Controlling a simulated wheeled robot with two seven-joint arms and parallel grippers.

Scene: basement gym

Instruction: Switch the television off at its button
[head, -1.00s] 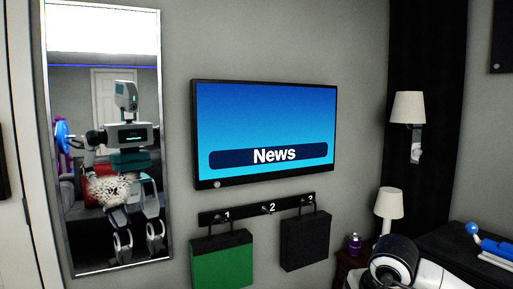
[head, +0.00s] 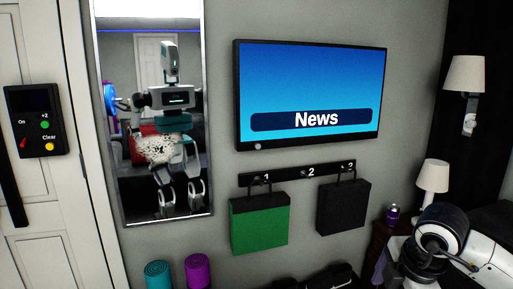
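The television (head: 310,85) hangs on the grey wall, right of the mirror. Its screen is lit blue with a "News" banner. A small round pale button (head: 257,146) sits on the lower left of its frame, and nothing touches it. Neither gripper shows directly in the head view. A white and black part of my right arm shows at the lower right, apart from the television. My reflection stands in the mirror, too small to tell how the grippers are.
A numbered hook rail (head: 295,172) below the television holds a green bag (head: 260,224) and a black bag (head: 343,207). The tall mirror (head: 119,150) stands left. A control panel (head: 35,120) is on the white door. Lamps (head: 432,176) and a purple can (head: 392,215) are at right.

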